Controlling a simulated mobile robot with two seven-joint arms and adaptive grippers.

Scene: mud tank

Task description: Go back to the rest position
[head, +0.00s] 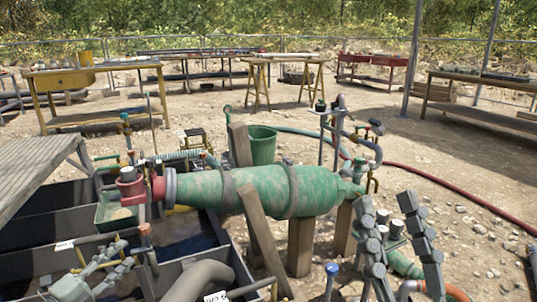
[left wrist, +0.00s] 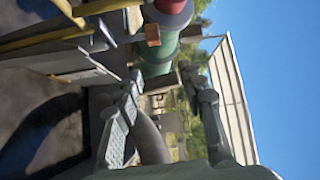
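My left gripper (head: 122,254) is at the lower left of the head view, over the dark tank compartments. In the left wrist view its two fingers (left wrist: 160,76) stand apart with nothing between them. My right gripper (head: 385,203) points up at the lower right of the head view, in front of the right end of the green vessel. Its two jointed fingers are spread apart, and I see nothing held between them.
A green cylindrical vessel (head: 262,190) lies across wooden posts (head: 300,247). Dark tank compartments (head: 40,233) lie at left, with a grey plank table (head: 38,165) beside them. A green bucket (head: 262,146) stands behind the vessel. A red hose (head: 440,183) crosses the open gravel at right.

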